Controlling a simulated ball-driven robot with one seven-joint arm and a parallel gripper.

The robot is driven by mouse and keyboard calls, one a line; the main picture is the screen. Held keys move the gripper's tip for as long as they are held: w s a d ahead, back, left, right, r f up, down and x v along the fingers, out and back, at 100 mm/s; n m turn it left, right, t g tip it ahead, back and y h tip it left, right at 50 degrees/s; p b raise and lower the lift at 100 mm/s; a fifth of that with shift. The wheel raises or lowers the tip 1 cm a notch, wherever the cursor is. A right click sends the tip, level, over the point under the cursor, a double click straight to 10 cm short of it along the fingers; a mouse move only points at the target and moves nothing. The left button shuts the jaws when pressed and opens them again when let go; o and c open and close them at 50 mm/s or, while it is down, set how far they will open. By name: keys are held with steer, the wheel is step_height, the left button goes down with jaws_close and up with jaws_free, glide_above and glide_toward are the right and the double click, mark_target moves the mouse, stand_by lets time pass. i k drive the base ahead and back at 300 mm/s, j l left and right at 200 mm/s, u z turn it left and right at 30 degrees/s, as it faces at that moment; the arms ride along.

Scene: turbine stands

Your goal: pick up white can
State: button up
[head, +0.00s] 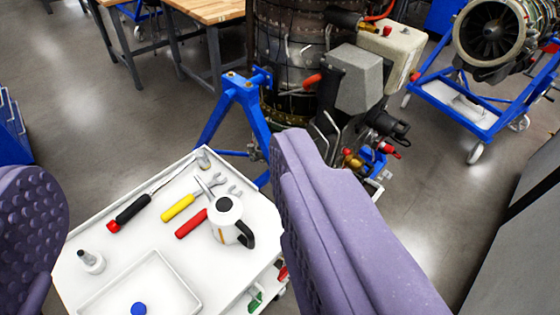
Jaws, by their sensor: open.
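My gripper (165,165) shows as two purple padded fingers, one at the left edge and one right of centre. They are wide apart, with nothing held between them. Between them, farther off and below, is a white cart top (135,225). On its right side stands a white can (225,222) with a dark round top and a black handle pointing to the lower right. A smaller white container (91,262) with a grey spout stands at the cart's left; I cannot tell which of the two the task names. The right finger is right of the handled can, apart from it in the picture.
Red-handled (191,224), yellow-handled (178,207) and black-handled (133,208) tools lie by the handled can. A shallow white tray (190,303) with a blue round item (138,308) is in front. A turbine on a blue stand (240,100) stands behind; another (490,35) is far right.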

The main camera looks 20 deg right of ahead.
mark_target(225, 212)
steer(key=i+j+z, duration=0.2)
steer(key=i, duration=0.7)
steer(key=l, duration=0.1)
